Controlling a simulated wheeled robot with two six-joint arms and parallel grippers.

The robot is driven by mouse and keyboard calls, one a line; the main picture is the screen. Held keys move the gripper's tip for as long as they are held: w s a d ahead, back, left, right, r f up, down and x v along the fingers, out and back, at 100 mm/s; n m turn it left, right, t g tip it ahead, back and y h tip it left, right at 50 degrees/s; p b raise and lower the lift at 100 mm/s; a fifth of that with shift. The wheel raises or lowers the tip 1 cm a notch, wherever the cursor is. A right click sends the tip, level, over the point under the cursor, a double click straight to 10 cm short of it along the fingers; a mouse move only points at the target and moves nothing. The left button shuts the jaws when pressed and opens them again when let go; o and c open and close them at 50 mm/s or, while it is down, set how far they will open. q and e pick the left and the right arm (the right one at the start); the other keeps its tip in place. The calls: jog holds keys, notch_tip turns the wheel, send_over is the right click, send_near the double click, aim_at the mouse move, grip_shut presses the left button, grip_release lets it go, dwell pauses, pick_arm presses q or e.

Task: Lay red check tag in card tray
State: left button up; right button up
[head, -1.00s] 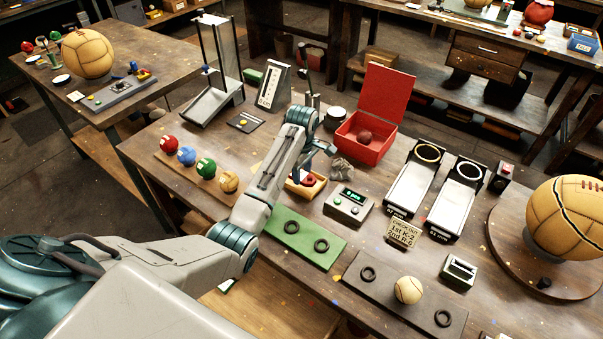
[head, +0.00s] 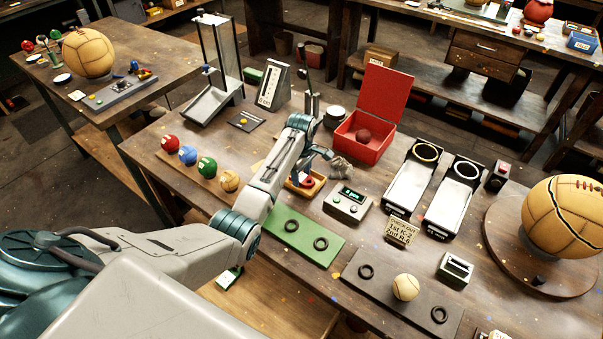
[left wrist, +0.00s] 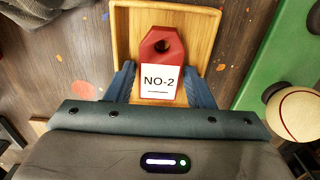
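A red check tag (left wrist: 162,48) with a white label reading NO-2 and a hole at one end shows in the left wrist view. It lies flat to the camera, over the wooden card tray (left wrist: 204,22). My left gripper (left wrist: 160,68) has its blue fingers along the tag's two sides, close to its width, and appears shut on it. In the head view the left gripper (head: 304,168) is low over the card tray (head: 318,190), with the red tag (head: 307,182) partly hidden below it. Contact between tag and tray floor is unclear. My right gripper is not in view.
A green board (head: 290,226) with black rings lies in front of the tray. A grey box with a display (head: 347,203) is to its right, and an open red box (head: 362,142) stands behind. Colored balls (head: 206,167) stand to the left.

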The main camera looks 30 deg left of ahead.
aim_at(301, 177)
pick_arm(q)
jog(key=shift+r, duration=0.55)
notch_tip(301, 177, up, 11)
jog(key=b, duration=0.2)
jog(key=shift+r, duration=0.15)
jog(key=shift+a, duration=0.1)
